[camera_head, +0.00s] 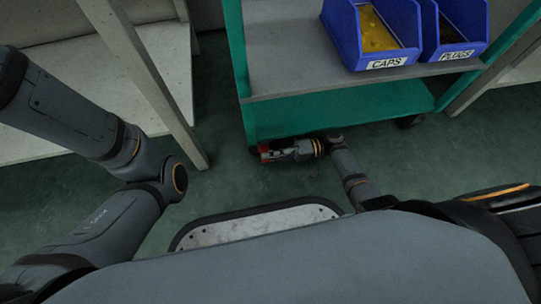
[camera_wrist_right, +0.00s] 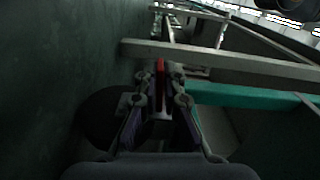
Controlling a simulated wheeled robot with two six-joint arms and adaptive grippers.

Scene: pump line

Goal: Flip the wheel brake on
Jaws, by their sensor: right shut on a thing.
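The wheel brake is a small red pedal (camera_head: 265,151) low at the front left corner of the green cart (camera_head: 340,112), close to the floor. In the right wrist view the red brake pedal (camera_wrist_right: 160,72) stands between my right gripper's fingertips. My right gripper (camera_head: 275,151) is shut on it; it also shows in the right wrist view (camera_wrist_right: 161,88). The wheel under that corner is mostly hidden; a dark round shape shows at the lower left in the wrist view. My left arm comes in from the left, but its gripper is out of the picture.
The cart carries a blue bin labelled CAPS (camera_head: 375,38) and a blue bin labelled PLUGS (camera_head: 450,32). Another cart wheel (camera_head: 410,121) is at the right. A pale bench (camera_head: 160,70) with a leg stands at the left. Green floor lies clear between bench and cart.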

